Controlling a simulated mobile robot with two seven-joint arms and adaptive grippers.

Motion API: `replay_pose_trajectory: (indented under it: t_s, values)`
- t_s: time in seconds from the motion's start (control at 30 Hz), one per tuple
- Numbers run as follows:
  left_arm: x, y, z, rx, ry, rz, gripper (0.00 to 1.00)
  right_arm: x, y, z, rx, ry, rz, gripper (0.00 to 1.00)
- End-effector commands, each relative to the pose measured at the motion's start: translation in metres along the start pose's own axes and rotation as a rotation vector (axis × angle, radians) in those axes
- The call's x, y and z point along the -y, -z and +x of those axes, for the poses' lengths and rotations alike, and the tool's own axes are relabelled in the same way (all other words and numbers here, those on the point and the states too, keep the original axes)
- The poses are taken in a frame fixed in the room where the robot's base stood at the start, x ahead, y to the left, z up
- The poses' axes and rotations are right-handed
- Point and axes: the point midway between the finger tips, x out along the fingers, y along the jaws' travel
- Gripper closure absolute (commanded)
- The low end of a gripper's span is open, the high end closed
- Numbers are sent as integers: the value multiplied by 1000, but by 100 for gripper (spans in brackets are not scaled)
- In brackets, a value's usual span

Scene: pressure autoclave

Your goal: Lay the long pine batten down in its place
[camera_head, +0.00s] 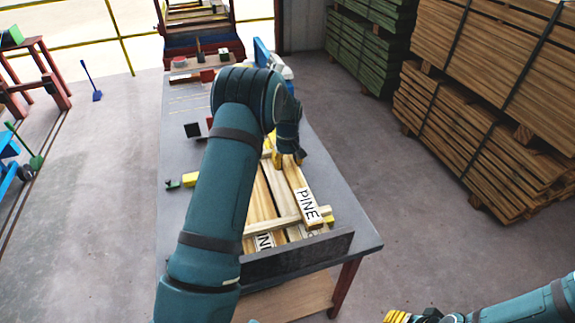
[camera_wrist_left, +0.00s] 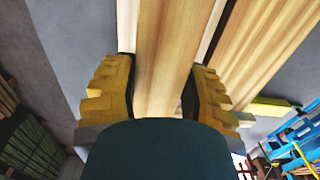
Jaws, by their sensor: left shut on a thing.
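The long pine batten (camera_head: 299,186), with a white label reading PINE near its front end, lies over the right side of a stack of boards on the table. My left gripper (camera_head: 284,160) is shut on it near its far part. In the left wrist view the yellow jaws (camera_wrist_left: 163,92) stand on either side of the pale batten (camera_wrist_left: 165,50). My left arm hides part of the stack. I cannot tell whether the batten rests on the crosswise strip (camera_head: 285,223) or is just above it. My right gripper (camera_head: 405,317) shows only partly at the bottom edge.
The grey table (camera_head: 345,222) has a dark upright board (camera_head: 300,254) along its front. A yellow block (camera_head: 190,180) lies left of the stack. Strapped lumber piles (camera_head: 480,120) stand on the floor to the right. The table's right edge strip is clear.

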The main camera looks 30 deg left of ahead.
Motion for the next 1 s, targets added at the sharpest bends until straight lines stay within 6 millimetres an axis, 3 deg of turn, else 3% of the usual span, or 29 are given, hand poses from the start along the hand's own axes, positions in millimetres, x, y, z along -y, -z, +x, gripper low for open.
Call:
replay_pose_trajectory:
  t_s: [0.1, 0.87, 0.9, 0.97, 1.0]
  values:
    - [0, 0, 12, 0, 0, 0, 97, 0, 0, 1, 1, 0, -1, 53]
    - [0, 0, 23, -1, -1, 0, 97, -3, -4, 8, 8, 1, -3, 53]
    - [0, 0, 24, 0, 0, 0, 48, -3, -4, 8, 8, 1, -3, 53]
    - [0, 0, 24, 0, 0, 0, 26, -3, -4, 8, 8, 1, -3, 53]
    - [0, 0, 24, 0, 0, 0, 26, -3, -4, 8, 8, 1, -3, 53]
